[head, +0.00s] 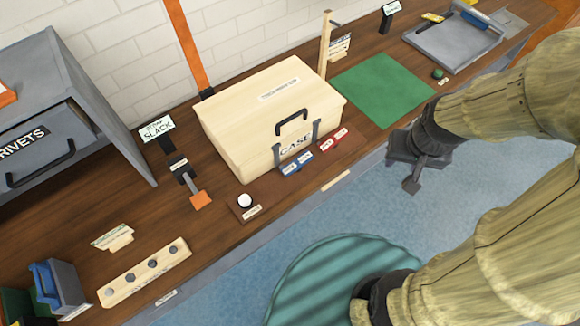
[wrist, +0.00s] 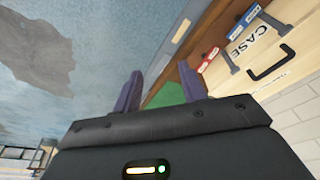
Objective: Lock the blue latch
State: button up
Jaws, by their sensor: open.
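The blue latch (head: 297,163) is a small blue labelled piece at the foot of the front of a pale wooden case (head: 240,140). It also shows in the wrist view (wrist: 254,14) near the top edge. Whether it is locked cannot be told. A red latch (head: 333,140) sits just right of it, also seen in the wrist view (wrist: 209,58). My gripper (head: 411,184) is open and empty, off the front edge of the bench, right of the case and apart from both latches. Its fingers (wrist: 161,88) show in the wrist view with nothing between them.
The case has a dark handle (head: 291,122). A green mat (head: 382,89) lies right of it on the wooden bench (head: 150,215). A white button (head: 245,200) and an orange-ended lever (head: 200,200) stand to its left.

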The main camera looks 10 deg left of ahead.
aim_at(296, 164)
jog(key=o, duration=0.3)
jog(key=shift+a+f, duration=0.1)
jog(key=shift+f, duration=0.05)
jog(key=shift+o, duration=0.2)
jog(key=s+a+f+n+h+b, duration=0.25)
jog(key=a+f+n+b, duration=0.25)
jog(key=a+f+n, duration=0.3)
jog(key=s+a+f+n+h+b, duration=0.1)
jog(key=a+f+n+h+b, duration=0.4)
jog(key=n, duration=0.5)
jog(key=s+a+f+n+t+y+b, duration=0.1)
jog(key=s+a+f+n+t+b, duration=0.1)
jog(key=a+n+t, duration=0.3)
jog(key=s+a+f+n+t+y+b, duration=0.2)
jog(key=a+n+t, duration=0.3)
jog(key=a+n, duration=0.4)
jog(key=a+b, duration=0.1)
jog(key=a, duration=0.2)
jog(key=shift+s+a+f+b, duration=0.15)
jog(key=shift+s+f+b, duration=0.15)
jog(key=shift+f, duration=0.1)
jog(key=b+x, duration=0.1)
jog(key=x, duration=1.6)
jog(key=shift+w+a, duration=0.1)
jog(key=shift+w, duration=0.2)
